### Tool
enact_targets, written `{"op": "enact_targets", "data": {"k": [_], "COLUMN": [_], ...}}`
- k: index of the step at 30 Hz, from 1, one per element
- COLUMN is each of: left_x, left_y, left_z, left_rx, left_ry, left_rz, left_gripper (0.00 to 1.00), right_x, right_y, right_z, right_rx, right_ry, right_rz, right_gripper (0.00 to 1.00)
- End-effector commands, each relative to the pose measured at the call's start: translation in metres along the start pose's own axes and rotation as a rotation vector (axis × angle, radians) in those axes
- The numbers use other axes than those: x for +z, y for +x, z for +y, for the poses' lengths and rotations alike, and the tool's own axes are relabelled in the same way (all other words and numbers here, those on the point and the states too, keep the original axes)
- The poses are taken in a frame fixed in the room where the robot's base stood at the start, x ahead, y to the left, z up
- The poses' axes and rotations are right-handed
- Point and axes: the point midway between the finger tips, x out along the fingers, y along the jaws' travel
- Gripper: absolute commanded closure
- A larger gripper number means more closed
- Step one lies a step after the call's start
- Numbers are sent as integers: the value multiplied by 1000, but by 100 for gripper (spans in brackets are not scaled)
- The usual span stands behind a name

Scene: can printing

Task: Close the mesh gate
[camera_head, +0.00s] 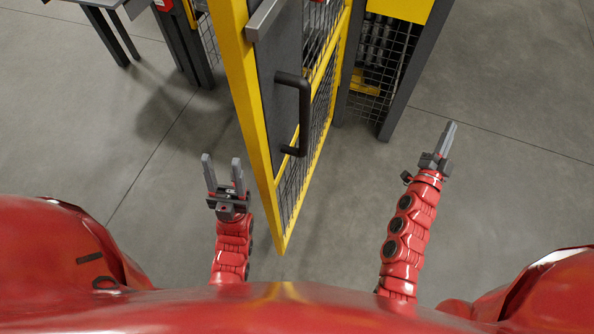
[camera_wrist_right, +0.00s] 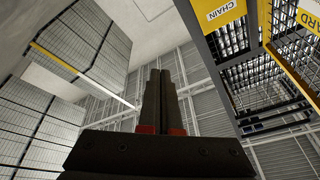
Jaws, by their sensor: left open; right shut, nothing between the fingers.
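The mesh gate (camera_head: 315,125) has a yellow frame, dark wire mesh and a grey panel. It stands swung open toward me in the middle of the head view. A black handle (camera_head: 303,115) is on its grey panel. My left gripper (camera_head: 222,172) is open and empty, just left of the gate's lower near edge and apart from it. My right gripper (camera_head: 448,138) is shut with nothing in it, right of the gate and well away from the handle. It also shows in the right wrist view (camera_wrist_right: 159,85), fingers together. The gate is not clearly seen there.
A dark post (camera_head: 412,75) of the yellow and mesh enclosure stands beyond the gate to the right. Another dark post (camera_head: 185,45) and a table (camera_head: 108,30) are at upper left. Grey floor (camera_head: 510,200) is clear at right.

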Motion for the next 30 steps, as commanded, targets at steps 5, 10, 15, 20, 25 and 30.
{"op": "enact_targets", "data": {"k": [5,10,15,20,25,30], "left_x": [3,4,6,8,8,9], "left_y": [-15,-26,-37,-45,-50,-50], "left_z": [1,1,2,2,2,2], "left_rx": [0,0,0,0,0,0], "left_ry": [0,0,0,0,0,0], "left_rz": [0,0,0,0,0,0], "left_gripper": [50,50,50,50,50,50], "right_x": [78,137,155,139,116,110], "right_y": [8,-18,-76,-149,-207,-228], "right_z": [24,-11,-74,-119,-133,-137], "right_rx": [98,72,-56,-214,-328,-364], "right_ry": [277,525,682,697,633,603], "right_rz": [-368,-754,-1160,-1517,-1752,-1830], "right_gripper": [100,100,100,100,100,100]}}
